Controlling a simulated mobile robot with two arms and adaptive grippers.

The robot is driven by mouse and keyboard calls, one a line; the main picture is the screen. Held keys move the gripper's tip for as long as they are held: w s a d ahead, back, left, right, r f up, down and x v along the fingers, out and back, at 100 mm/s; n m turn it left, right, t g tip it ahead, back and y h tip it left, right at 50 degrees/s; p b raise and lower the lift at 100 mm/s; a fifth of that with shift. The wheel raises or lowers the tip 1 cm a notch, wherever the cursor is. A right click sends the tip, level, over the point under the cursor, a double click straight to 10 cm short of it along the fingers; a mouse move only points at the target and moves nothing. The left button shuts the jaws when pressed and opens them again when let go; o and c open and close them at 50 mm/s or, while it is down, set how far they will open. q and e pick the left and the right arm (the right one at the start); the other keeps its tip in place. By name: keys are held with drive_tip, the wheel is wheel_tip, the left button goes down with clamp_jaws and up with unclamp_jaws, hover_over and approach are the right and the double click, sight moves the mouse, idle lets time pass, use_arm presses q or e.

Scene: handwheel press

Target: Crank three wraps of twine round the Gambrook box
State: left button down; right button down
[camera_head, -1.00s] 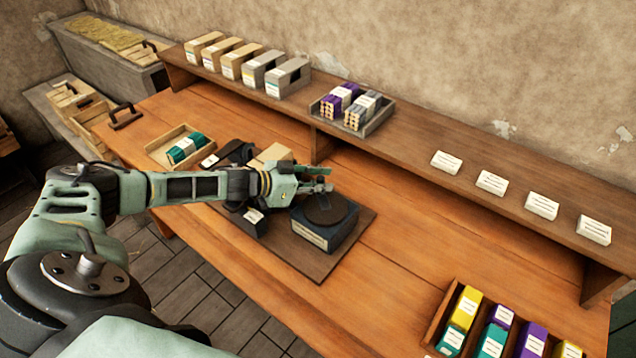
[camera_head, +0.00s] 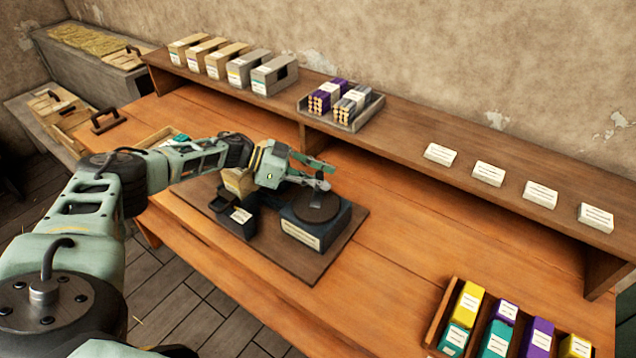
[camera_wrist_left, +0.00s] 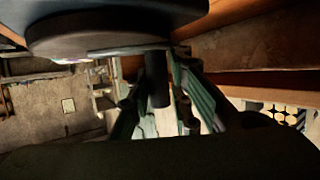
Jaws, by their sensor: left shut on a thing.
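The handwheel (camera_head: 317,205) is a dark round disc on top of a blue-black labelled housing (camera_head: 302,233), on a dark base board (camera_head: 277,256). My left gripper (camera_head: 322,178) is at the wheel's far edge, shut on a short dark upright handle (camera_wrist_left: 158,80). In the left wrist view the handle stands between the fingers, close to the disc. A tan box (camera_head: 238,183) sits left of the wheel by a dark labelled block (camera_head: 237,218), partly behind my arm. Labels are too small to read, so I cannot tell whether it is the Gambrook box. No twine is discernible.
A raised shelf (camera_head: 400,150) behind holds several card boxes (camera_head: 236,68), a grey tray (camera_head: 342,112) of bundles and several white labels (camera_head: 488,173). A wooden crate (camera_head: 437,312) of coloured packets is at front right. The bench between is clear.

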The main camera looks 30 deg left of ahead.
use_arm(q)
drive_tip(key=shift+s+d+f, duration=0.1)
drive_tip(key=shift+d, duration=0.05)
drive_tip(key=c, duration=1.7)
unclamp_jaws()
drive_tip(key=shift+o, duration=0.2)
drive_tip(key=shift+r, duration=0.4)
wheel_tip(320, 180, up, 9)
drive_tip(key=shift+r, duration=0.2)
